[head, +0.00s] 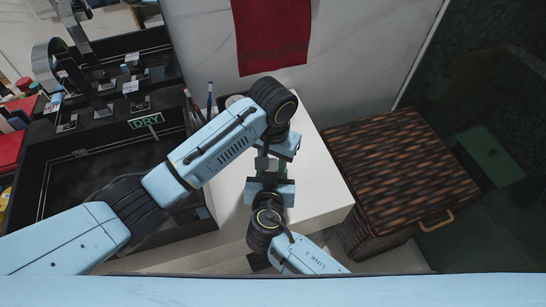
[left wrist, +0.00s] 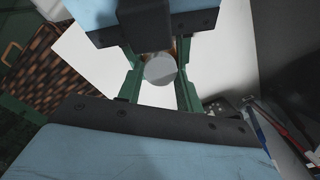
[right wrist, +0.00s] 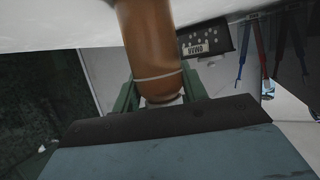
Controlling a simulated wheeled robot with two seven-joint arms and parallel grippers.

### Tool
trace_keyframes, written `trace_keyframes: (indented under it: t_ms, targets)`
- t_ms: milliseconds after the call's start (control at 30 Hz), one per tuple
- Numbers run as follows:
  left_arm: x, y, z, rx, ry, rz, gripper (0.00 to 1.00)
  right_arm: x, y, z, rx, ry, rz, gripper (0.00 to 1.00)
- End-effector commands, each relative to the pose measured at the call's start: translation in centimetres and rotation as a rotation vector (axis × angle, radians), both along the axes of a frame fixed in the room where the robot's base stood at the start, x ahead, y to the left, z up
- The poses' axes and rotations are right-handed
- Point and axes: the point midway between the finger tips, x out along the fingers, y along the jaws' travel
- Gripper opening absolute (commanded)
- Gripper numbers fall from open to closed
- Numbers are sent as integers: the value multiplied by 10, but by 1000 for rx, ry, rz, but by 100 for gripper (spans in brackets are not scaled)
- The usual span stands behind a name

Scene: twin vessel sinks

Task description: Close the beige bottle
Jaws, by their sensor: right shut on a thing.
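The beige bottle (right wrist: 152,45) looks brown in the right wrist view, with a pale band near its lower end. Its lower end sits between the green fingers of my right gripper (right wrist: 158,98), which is shut on it. In the left wrist view a round, pale grey disc (left wrist: 160,69), apparently the cap, faces me with a little orange-brown behind it. The green fingers of my left gripper (left wrist: 159,78) stand apart on either side of the disc. In the head view my left gripper (head: 268,162) and right gripper (head: 268,176) meet above the white counter, largely hiding the bottle.
The white counter (head: 318,190) below is largely clear. Brushes or pens (head: 209,97) stand at its left, near the black basin (head: 80,165) with a DRY label. A red towel (head: 271,38) hangs on the wall behind. A woven basket (head: 392,170) stands at right.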

Motion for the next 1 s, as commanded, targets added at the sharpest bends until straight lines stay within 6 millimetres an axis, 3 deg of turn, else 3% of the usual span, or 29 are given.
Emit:
trace_keyframes:
  t_ms: [267, 300, 500, 800, 1000]
  targets:
    - [-1, -2, 0, -4, 2, -10, 8, 0, 0, 0, 0, 1, 1, 0]
    - [-1, -2, 0, -4, 2, -10, 38, 0, 0, 0, 0, 1, 1, 0]
    - [-1, -1, 0, -3, 1, -9, 60, 0, 0, 0, 0, 1, 1, 0]
    - [0, -1, 4, -3, 0, -9, 60, 0, 0, 0, -1, 0, 1, 0]
    - [0, -2, 33, -6, -3, -11, 60, 0, 0, 0, 0, 0, 0, 0]
